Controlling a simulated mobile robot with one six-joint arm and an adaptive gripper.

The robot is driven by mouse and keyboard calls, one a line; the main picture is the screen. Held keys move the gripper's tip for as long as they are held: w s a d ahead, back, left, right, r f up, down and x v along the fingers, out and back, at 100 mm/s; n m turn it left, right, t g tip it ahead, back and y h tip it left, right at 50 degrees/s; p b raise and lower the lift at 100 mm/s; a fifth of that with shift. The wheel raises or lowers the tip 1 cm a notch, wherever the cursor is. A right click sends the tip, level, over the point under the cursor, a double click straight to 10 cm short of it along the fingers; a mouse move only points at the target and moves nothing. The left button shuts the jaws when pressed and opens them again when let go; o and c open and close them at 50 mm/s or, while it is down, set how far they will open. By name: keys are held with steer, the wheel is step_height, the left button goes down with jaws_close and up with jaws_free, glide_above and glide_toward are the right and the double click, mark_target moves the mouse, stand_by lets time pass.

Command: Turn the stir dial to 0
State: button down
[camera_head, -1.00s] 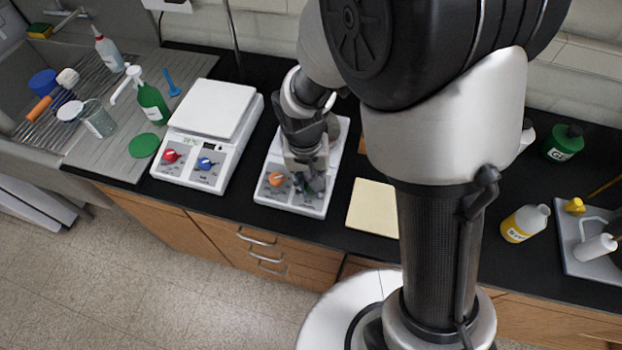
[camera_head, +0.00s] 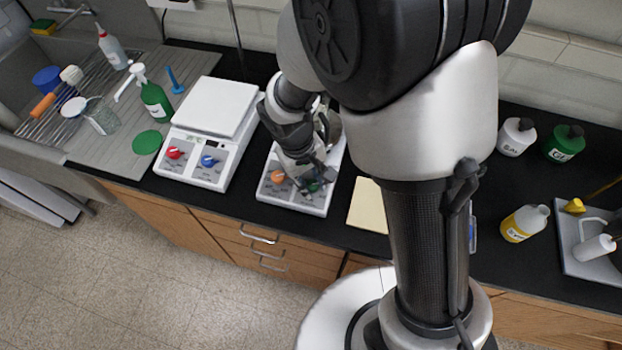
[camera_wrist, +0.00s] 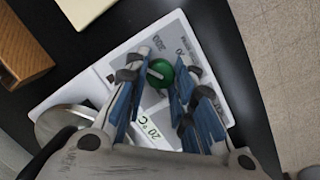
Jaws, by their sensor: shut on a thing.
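The stirring hotplate (camera_head: 302,205) in the middle of the bench is white. It has an orange dial (camera_head: 278,176) at front left and a green dial (camera_head: 314,187) at front right. In the wrist view the green dial (camera_wrist: 160,73) has a pale pointer line and printed scale numbers, including 2000, around it. A display (camera_wrist: 152,130) reading 20 °C shows beside it. My gripper (camera_head: 316,180) reaches down over the panel. In the wrist view its blue-padded fingers (camera_wrist: 166,70) are shut on the green dial, one on each side. The dial's exact setting is unclear.
A second white device (camera_head: 200,150) with red and blue dials stands to the left. A yellow pad (camera_head: 367,207) lies to the right. In the wrist view a wooden block (camera_wrist: 22,47) sits near the hotplate.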

steer(key=c, duration=1.3)
jaws_free()
steer(key=shift+c, duration=0.2)
step_height(320, 180, up, 12)
steer(key=a, duration=0.2)
steer(key=shift+s, duration=0.1)
steer(key=s+d+r+m+t+y+b, duration=0.1)
steer(key=s+d+r+m+t+b, duration=0.1)
steer(key=s+d, duration=0.4)
steer(key=s+d+r+m+t+b, duration=0.2)
steer(key=s+d+r+m, duration=0.1)
steer(key=s+d, duration=0.4)
steer(key=shift+s+r+y, duration=0.4)
steer(key=shift+s+r, duration=0.1)
steer(key=shift+r, duration=0.35)
